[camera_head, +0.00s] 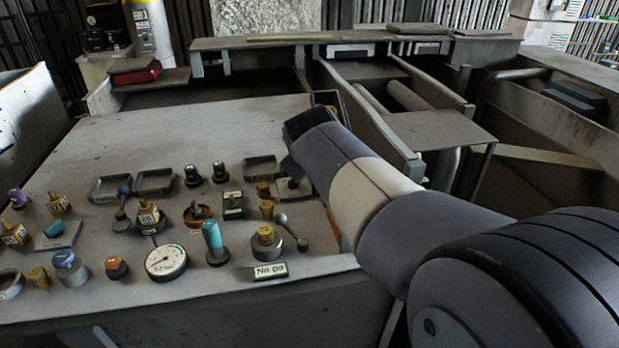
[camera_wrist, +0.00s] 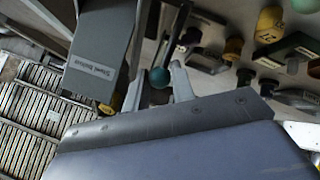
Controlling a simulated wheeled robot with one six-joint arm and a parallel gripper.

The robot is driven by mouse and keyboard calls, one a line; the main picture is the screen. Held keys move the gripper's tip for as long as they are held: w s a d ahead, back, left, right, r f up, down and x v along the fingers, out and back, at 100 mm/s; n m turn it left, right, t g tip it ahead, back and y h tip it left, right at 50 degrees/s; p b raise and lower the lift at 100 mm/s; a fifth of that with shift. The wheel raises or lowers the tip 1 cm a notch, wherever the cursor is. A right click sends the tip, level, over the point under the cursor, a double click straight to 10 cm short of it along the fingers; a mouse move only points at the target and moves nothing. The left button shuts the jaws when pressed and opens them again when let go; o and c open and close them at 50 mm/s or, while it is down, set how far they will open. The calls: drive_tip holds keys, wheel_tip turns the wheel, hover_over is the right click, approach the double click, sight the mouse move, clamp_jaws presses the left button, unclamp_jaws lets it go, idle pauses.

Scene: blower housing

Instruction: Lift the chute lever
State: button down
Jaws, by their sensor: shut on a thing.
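In the wrist view my gripper (camera_wrist: 158,74) has its two pale fingers on either side of a teal ball knob (camera_wrist: 160,77), shut on it. A dark rod (camera_wrist: 178,28) runs up from near the ball and looks like the lever's shaft. In the head view my wrist and forearm reach over the right edge of the console and hide the fingers. A small grey plate (camera_head: 295,189) shows just below the wrist end there. A separate lever with a green ball (camera_head: 281,218) leans nearby, with no fingers seen around it. I cannot tell which of these the held knob belongs to.
A grey block with a printed label (camera_wrist: 100,48) stands close on the left of the fingers. Several knobs, a dial gauge (camera_head: 166,262) and shallow trays (camera_head: 154,181) crowd the sloping console (camera_head: 190,130). Its upper part is clear. A raised side panel (camera_head: 370,115) stands right of my wrist.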

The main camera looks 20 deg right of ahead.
drive_tip(key=shift+s+a+t+b, duration=0.15)
drive_tip(key=shift+s+t+b, duration=0.8)
drive_tip(key=shift+b, duration=1.75)
drive_tip(key=shift+r+t+h+b, duration=0.15)
drive_tip(key=shift+t+h+b, duration=0.2)
drive_tip(key=shift+b, duration=0.3)
drive_tip(key=c, duration=1.5)
unclamp_jaws()
drive_tip(key=shift+s, duration=0.1)
drive_tip(key=shift+r, duration=0.15)
